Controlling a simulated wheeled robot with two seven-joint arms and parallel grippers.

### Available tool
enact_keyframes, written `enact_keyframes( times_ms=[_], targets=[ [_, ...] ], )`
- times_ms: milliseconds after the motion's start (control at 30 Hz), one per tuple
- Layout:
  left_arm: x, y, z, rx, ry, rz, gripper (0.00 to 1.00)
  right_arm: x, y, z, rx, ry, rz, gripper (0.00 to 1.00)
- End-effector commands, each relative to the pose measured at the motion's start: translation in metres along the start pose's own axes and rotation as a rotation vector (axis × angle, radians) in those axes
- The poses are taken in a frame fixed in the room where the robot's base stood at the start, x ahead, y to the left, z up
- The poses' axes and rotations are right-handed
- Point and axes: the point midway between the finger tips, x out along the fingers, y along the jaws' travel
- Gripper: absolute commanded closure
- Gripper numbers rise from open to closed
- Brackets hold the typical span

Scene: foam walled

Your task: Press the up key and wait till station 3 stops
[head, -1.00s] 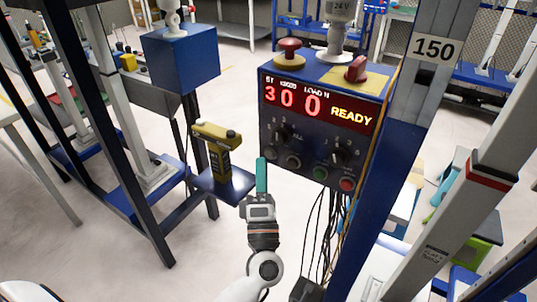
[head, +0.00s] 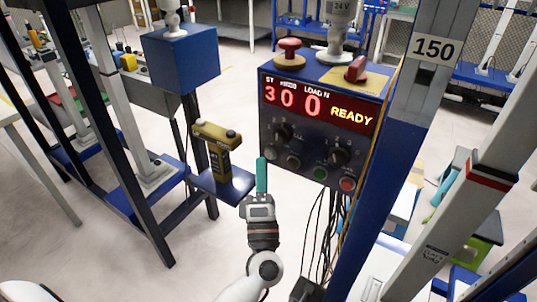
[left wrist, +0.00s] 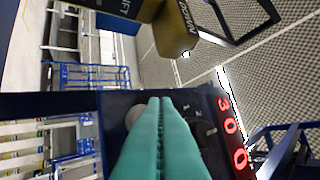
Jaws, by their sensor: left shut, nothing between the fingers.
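The blue control box (head: 310,150) stands in the middle of the head view. Its red display (head: 315,105) reads 3, 0, 0 and a yellow READY. Below are two black selector knobs, two grey round keys (head: 271,153) at the left, a green key (head: 320,173) and a red key (head: 347,184). I cannot read which key is up. My left gripper (head: 261,162) is shut and empty, its teal fingers pointing at the lower-left keys. In the left wrist view the fingers (left wrist: 160,125) partly cover a grey key (left wrist: 134,115); contact is unclear. My right gripper is out of view.
A yellow-and-black device (head: 217,150) stands on a blue shelf left of my gripper. A blue post (head: 400,150) marked 150 rises at the right. Cables hang below the box.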

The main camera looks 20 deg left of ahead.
Motion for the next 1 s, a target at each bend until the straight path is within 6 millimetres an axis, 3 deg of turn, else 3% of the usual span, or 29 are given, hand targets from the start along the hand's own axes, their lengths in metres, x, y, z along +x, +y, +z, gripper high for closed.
enact_keyframes(
  times_ms=[1000],
  targets=[
    [0.0083, 0.0059, -0.0059, 0.0, 0.0, 0.0, 1.0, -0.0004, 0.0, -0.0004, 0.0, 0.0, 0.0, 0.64]
  ],
)
